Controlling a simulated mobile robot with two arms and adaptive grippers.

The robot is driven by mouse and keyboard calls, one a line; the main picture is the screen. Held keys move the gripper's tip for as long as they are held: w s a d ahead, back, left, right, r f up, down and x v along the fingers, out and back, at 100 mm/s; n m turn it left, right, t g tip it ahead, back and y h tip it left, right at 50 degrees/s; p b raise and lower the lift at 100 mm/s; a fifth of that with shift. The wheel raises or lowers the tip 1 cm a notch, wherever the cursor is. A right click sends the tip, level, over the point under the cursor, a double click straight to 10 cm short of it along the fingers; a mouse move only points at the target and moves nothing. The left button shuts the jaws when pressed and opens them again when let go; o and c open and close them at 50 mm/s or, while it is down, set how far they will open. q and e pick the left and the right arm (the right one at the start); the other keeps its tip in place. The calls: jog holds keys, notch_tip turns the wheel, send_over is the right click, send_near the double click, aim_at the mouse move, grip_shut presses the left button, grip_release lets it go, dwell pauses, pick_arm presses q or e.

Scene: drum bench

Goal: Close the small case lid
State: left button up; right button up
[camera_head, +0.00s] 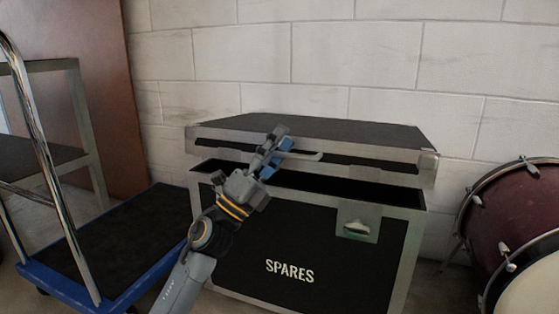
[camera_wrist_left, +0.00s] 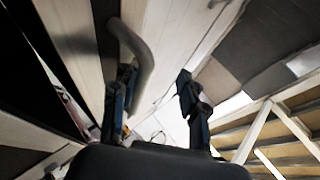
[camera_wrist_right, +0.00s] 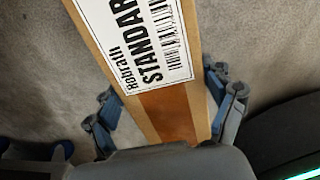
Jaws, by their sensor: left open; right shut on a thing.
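The SPARES case (camera_head: 300,245) is black with metal edges and stands against the wall. Its lid (camera_head: 330,130) is partly open, with a dark gap between it and the case front. A pale bar handle (camera_head: 308,157) sticks out from the lid's front. My left gripper (camera_head: 280,140) is open at the handle's left end. In the left wrist view the grey curved handle (camera_wrist_left: 142,65) runs close to one finger of the left gripper (camera_wrist_left: 157,76); contact cannot be told. My right gripper (camera_wrist_right: 168,105) is shut on a brown box (camera_wrist_right: 165,115) with a white STANDARD label, seen only in the right wrist view.
A blue-edged platform cart (camera_head: 125,245) with a chrome rail stands left of the case, before a grey shelf frame (camera_head: 85,130). A dark red drum (camera_head: 515,225) stands to the right. A latch (camera_head: 357,225) sits on the case front. The wall is close behind.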

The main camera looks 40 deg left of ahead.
pick_arm(q)
jog(key=shift+s+d+r, duration=0.15)
jog(key=shift+r, duration=0.25)
pick_arm(e)
jog(key=shift+r, duration=0.1)
pick_arm(q)
jog(key=shift+f, duration=0.1)
